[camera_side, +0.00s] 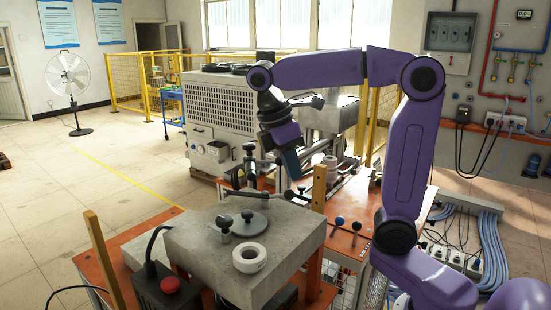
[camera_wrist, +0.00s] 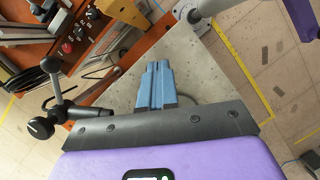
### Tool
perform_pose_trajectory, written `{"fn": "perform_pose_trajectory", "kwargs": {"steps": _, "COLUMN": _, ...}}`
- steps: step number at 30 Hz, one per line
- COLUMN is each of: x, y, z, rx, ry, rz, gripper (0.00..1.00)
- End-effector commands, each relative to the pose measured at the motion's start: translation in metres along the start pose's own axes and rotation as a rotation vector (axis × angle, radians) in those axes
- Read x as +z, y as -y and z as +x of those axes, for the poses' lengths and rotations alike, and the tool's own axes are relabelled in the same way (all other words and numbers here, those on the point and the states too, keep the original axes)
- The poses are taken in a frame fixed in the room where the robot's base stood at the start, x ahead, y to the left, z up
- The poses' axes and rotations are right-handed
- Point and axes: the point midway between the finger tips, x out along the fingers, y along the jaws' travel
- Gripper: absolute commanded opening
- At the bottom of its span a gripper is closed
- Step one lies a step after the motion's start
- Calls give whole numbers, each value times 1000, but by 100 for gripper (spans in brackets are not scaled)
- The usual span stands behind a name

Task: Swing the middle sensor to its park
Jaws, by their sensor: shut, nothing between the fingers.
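My gripper (camera_side: 295,174) is shut and empty, pointing down above the far side of the worktop in the side view. Its blue fingers (camera_wrist: 157,68) lie together in the wrist view, over a grey slab (camera_wrist: 198,72). A metal swing arm with black knobs (camera_wrist: 52,100) stands left of the fingers, apart from them. In the side view, an upright fixture with black knobs (camera_side: 249,168) stands left of my gripper. I cannot tell which of these parts is the middle sensor, nor where its park is. No contact with my gripper shows.
A grey block (camera_side: 195,240) in front carries a pale ring (camera_side: 250,258) and a black-knobbed disc (camera_side: 250,224). A wooden post (camera_side: 319,188) and blue- and black-knobbed levers (camera_side: 340,221) stand right of it. A red button (camera_side: 170,285) is at front left. Open floor lies left.

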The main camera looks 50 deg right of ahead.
Motion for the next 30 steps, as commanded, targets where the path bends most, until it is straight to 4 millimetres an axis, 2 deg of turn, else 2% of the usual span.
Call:
{"fn": "perform_pose_trajectory", "kwargs": {"steps": 3, "x": -15, "y": -22, "z": -21, "rx": 183, "ry": 108, "rz": -287, "gripper": 0}}
{"fn": "perform_pose_trajectory", "kwargs": {"steps": 6, "x": -24, "y": -36, "z": -40, "rx": 299, "ry": 205, "rz": -480, "gripper": 0}}
{"fn": "perform_pose_trajectory", "kwargs": {"steps": 10, "x": -33, "y": -47, "z": -60, "rx": 394, "ry": 307, "rz": -645, "gripper": 0}}
{"fn": "perform_pose_trajectory", "kwargs": {"steps": 14, "x": -37, "y": -52, "z": -69, "rx": 432, "ry": 360, "rz": -719, "gripper": 0}}
{"fn": "perform_pose_trajectory", "kwargs": {"steps": 20, "x": -34, "y": -60, "z": -57, "rx": 434, "ry": 371, "rz": -729, "gripper": 0}}
{"fn": "perform_pose_trajectory", "kwargs": {"steps": 30, "x": -23, "y": -90, "z": -4, "rx": 431, "ry": 369, "rz": -728, "gripper": 0}}
